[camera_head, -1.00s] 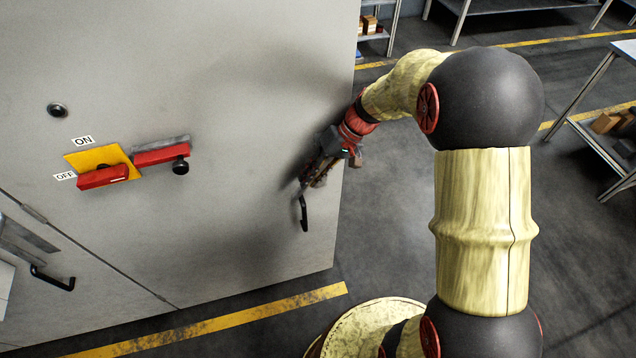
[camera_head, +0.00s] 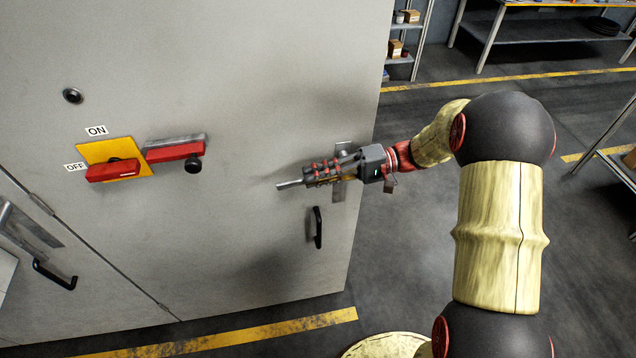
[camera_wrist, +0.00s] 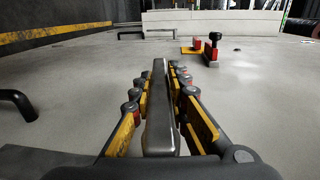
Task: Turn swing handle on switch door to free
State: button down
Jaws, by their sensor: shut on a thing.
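The switch door (camera_head: 240,110) is a large grey cabinet face, closed in the head view. My gripper (camera_head: 305,176) lies nearly level against its right part, pointing left. It is shut on a grey metal bar, the swing handle (camera_head: 287,185), whose end sticks out to the left past the fingers. In the wrist view the swing handle (camera_wrist: 160,108) runs lengthwise between the yellow-and-black fingers (camera_wrist: 160,95). Most of the handle and its mount is hidden by my gripper in the head view.
A black pull handle (camera_head: 317,228) sits on the door just below my gripper. A red switch (camera_head: 113,171) on a yellow plate (camera_head: 97,152), with ON and OFF labels, and a red lever (camera_head: 174,151) are to the left. Open floor (camera_head: 400,240) lies right of the cabinet.

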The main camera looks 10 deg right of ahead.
jog(key=shift+r+y, duration=0.5)
jog(key=shift+y, duration=0.2)
jog(key=c, duration=1.7)
grip_release()
jog(key=d, duration=1.2)
jog(key=shift+f, duration=0.1)
